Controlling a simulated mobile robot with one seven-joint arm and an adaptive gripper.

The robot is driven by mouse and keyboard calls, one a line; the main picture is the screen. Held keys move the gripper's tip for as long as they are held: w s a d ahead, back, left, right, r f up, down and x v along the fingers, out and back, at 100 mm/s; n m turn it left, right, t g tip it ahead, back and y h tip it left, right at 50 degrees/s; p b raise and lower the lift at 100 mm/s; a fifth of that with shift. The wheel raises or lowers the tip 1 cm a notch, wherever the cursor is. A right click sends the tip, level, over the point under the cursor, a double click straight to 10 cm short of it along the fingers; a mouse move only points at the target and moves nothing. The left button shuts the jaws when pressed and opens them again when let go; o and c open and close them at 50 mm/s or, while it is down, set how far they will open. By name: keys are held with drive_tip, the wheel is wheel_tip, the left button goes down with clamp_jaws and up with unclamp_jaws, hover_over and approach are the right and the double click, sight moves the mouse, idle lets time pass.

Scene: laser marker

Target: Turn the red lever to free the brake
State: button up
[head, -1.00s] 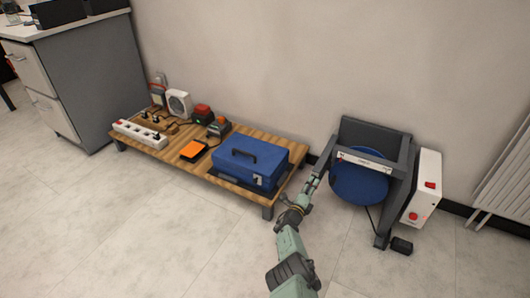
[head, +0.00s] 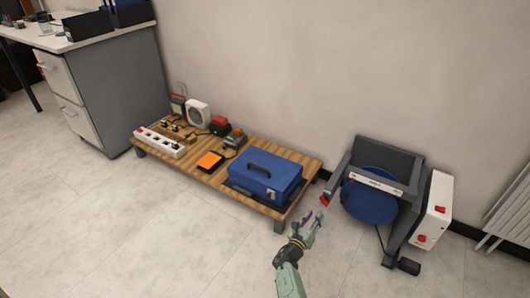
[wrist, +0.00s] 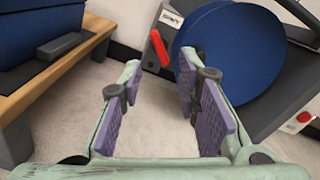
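The red lever (wrist: 158,48) sticks out at the left side of the blue disc (wrist: 228,58) in the wrist view, near a small white label. In the head view the lever (head: 324,199) is a small red piece at the left edge of the grey frame (head: 402,160) that carries the disc. My gripper (head: 313,218) is just below and left of the lever in the head view. In the wrist view my gripper (wrist: 160,82) is open, with purple pads apart and only floor between them. The lever is beyond the fingertips, apart from them.
A low wooden table (head: 215,178) stands left of my gripper, bearing a blue case (head: 265,178) and several devices. A white box (head: 433,210) with red buttons is on the frame's right side. A wall is behind. The floor in front is clear.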

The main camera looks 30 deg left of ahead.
drive_tip(key=a+r+m+y, duration=0.5)
drive_tip(key=a+r+m, duration=0.6)
drive_tip(key=a+r, duration=1)
drive_tip(key=shift+s+a+r, duration=0.3)
drive_tip(key=shift+a+r, duration=0.05)
drive_tip(key=shift+r, duration=0.2)
drive_tip(key=shift+o, duration=0.4)
